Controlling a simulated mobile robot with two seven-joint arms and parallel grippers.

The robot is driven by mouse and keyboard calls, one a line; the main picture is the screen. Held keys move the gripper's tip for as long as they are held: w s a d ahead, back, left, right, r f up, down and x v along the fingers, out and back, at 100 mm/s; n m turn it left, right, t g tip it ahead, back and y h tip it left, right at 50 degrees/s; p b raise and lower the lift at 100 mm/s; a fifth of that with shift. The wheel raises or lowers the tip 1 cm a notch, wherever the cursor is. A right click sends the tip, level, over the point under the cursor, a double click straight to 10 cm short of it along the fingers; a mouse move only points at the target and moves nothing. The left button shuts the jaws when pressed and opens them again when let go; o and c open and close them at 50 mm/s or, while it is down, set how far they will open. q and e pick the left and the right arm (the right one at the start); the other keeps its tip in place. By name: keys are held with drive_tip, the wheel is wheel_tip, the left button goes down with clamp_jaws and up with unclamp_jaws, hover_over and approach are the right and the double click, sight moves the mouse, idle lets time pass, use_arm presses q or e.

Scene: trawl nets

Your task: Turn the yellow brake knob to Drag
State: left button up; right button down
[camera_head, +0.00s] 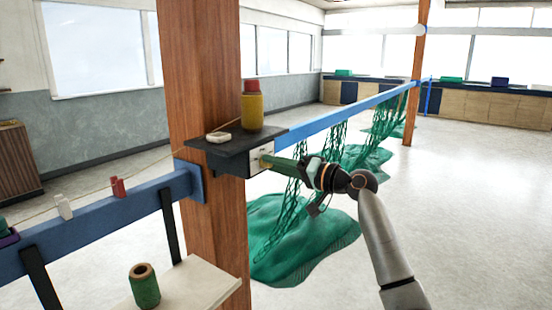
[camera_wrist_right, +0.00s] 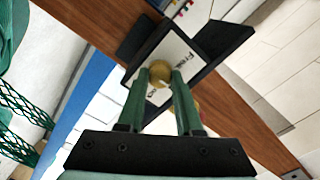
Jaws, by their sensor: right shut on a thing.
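The yellow brake knob (camera_wrist_right: 160,71) sits on a white label plate (camera_wrist_right: 181,52) in the right wrist view. The plate reads "Free" on one side, and part of another word ending in "g" shows near the fingers. My right gripper (camera_wrist_right: 158,82) has its two green fingers shut on the knob from either side. In the head view, the right gripper (camera_head: 272,161) reaches from the right to the plate (camera_head: 256,158) on the box's front, and its fingers mostly hide the knob. I cannot tell which label the knob points to. My left gripper is not in view.
A black shelf (camera_head: 222,156) on the wooden post (camera_head: 205,70) holds a yellow cylinder with a red top (camera_head: 252,107) and a small pale object (camera_head: 218,136). A blue rail (camera_head: 330,115) with green nets (camera_head: 290,235) runs behind my right gripper. Open floor lies to the right.

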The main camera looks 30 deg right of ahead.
drive_tip(key=shift+m+p, duration=0.3)
drive_tip(key=shift+m, duration=0.3)
drive_tip(key=c, duration=0.6)
unclamp_jaws()
drive_tip(key=shift+s, duration=0.1)
drive_tip(key=b+v, duration=0.3)
drive_tip(key=v, duration=0.9)
drive_tip(key=shift+s+d+b, duration=0.15)
drive_tip(key=shift+b, duration=0.25)
